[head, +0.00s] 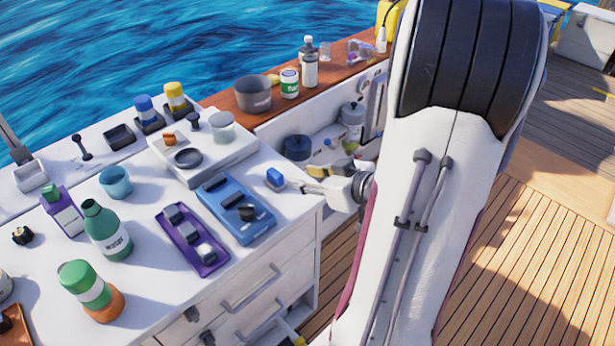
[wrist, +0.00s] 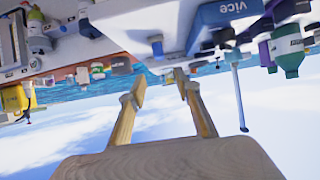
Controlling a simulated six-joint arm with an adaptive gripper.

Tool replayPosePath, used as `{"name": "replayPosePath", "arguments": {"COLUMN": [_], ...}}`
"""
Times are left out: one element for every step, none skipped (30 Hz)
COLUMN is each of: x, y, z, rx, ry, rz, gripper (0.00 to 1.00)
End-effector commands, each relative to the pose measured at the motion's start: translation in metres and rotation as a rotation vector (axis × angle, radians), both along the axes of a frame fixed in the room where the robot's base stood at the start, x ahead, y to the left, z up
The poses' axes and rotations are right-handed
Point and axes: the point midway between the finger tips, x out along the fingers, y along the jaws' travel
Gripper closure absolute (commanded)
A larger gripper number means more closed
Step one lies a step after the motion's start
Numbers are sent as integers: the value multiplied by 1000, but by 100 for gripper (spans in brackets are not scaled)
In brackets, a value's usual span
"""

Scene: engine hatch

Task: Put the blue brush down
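A small blue block-shaped thing (head: 274,177), which looks like the blue brush, is at the right edge of the white counter top, just left of my gripper's tips. My gripper (head: 300,186) reaches in from the right, low at the counter's edge. In the wrist view, which is upside down, my gripper's two tan fingers (wrist: 160,80) stand apart with nothing visible between their tips. A small blue-grey thing (wrist: 155,46) beyond the tips may be the brush. Whether it touches the counter is hard to tell.
A blue tray (head: 222,190) and a purple tray (head: 178,225) lie left of my gripper. A white raised box (head: 215,160) with a dark ring stands behind. Bottles and a blue cup (head: 115,180) crowd the left. Drawers with handles (head: 250,290) are below the counter edge.

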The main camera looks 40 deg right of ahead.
Motion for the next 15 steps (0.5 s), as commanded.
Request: {"name": "replayPosePath", "arguments": {"x": [0, 0, 0, 0, 0, 0, 1, 1, 1, 2, 3, 5, 6, 7, 10], "y": [0, 0, 0, 0, 0, 0, 0, -1, -1, -1, -2, -2, -3, -4, -4], "z": [0, 0, 0, 0, 0, 0, 0, 1, 1, 2, 2, 4, 5, 7, 9], "rx": [0, 0, 0, 0, 0, -1, -3, -5, -11, -18, -25, -38, -50, -63, -82], "ry": [0, 0, 0, 0, 0, 1, 1, 3, 6, 10, 14, 20, 27, 33, 44], "rz": [0, 0, 0, 0, 0, 0, -1, -2, -4, -6, -8, -11, -16, -21, -28], "gripper": [67, 67, 67, 67, 67, 67, 67, 67, 67, 67, 67, 67, 67, 67, 67]}}
